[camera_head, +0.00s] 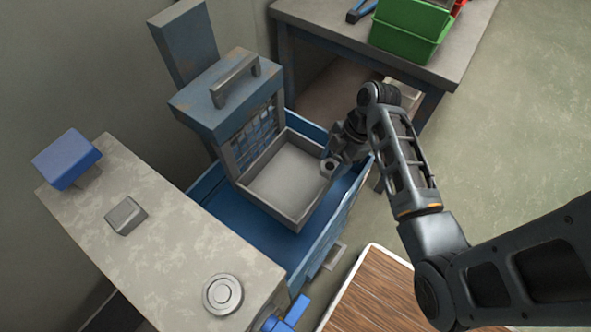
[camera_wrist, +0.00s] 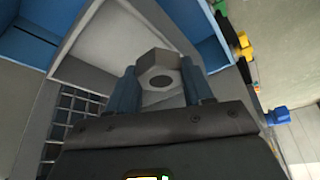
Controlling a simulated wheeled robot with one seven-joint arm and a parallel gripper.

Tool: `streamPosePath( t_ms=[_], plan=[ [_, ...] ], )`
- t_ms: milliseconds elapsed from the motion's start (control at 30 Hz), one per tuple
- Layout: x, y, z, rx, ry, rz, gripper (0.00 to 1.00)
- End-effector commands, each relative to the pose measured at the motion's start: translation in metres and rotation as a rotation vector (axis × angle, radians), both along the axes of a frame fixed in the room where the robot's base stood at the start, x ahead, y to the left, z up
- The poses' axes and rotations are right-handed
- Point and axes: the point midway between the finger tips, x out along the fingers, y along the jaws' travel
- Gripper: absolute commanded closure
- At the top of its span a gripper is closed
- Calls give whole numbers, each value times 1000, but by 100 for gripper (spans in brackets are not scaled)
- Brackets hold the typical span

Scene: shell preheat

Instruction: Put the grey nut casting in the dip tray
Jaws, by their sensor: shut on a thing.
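The grey nut casting (camera_wrist: 156,68) is a hexagonal piece with a round hole. It sits between the two blue fingers of my gripper (camera_wrist: 163,90), which is shut on it. In the head view my gripper (camera_head: 333,163) holds the nut (camera_head: 328,167) at the right rim of a grey open tray (camera_head: 296,222). The tray's pale floor is bare in the part I see. I cannot tell the nut's exact height above the tray. No label shows which container is the dip tray.
The grey tray stands in a blue drawer or bin (camera_head: 262,232). A blue-grey block with a handle (camera_head: 226,92) and a grid front stands at its back. A pale counter (camera_head: 165,225) holds a grey block (camera_head: 126,216) and a round disc (camera_head: 222,294). A green bin (camera_head: 408,35) sits on the far table.

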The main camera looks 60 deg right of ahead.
Motion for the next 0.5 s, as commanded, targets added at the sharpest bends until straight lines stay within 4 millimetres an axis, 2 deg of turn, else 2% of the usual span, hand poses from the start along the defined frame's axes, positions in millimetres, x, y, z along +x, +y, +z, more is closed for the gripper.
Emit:
streamPosePath(
  t_ms=[300,500],
  plan=[
    [62,24,-39,1,1,2,88],
    [89,34,-56,0,0,0,88]
  ],
)
